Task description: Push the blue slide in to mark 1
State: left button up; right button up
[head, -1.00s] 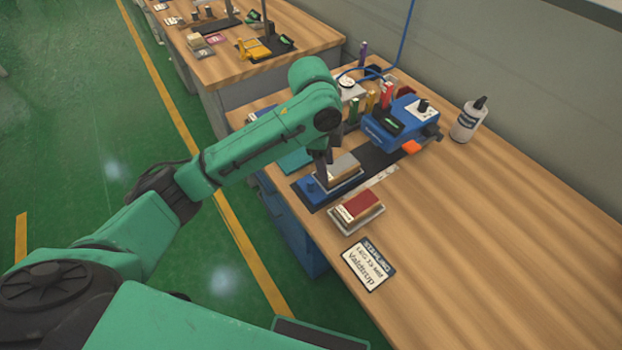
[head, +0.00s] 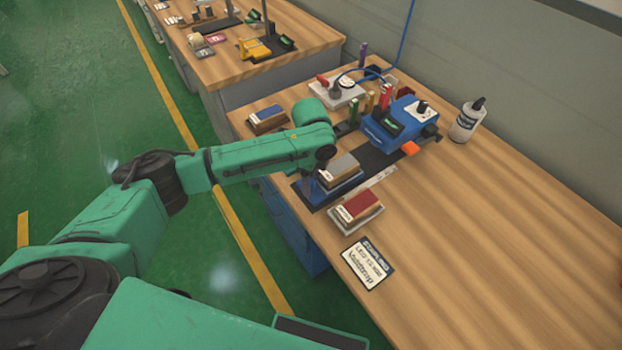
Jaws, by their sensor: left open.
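The blue slide (head: 349,188) lies on a dark track on the bench and carries a tan block with a grey top (head: 341,168). A pale marked strip (head: 382,176) runs along the right side of the track; its marks are too small to read. My left gripper (head: 311,184) is open and low at the near-left end of the slide. My forearm and wrist hide part of it, and I cannot tell whether it touches the slide. The blue machine (head: 398,122) stands at the far end of the track. My right gripper is not in view.
A red-topped block (head: 358,206) on a grey tray sits just right of the track. A label card (head: 368,263) lies in front, and a white bottle (head: 467,121) stands at right.

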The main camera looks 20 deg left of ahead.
pick_arm(q)
grip_shut()
jog(key=shift+w, duration=0.1)
dwell(1.3)
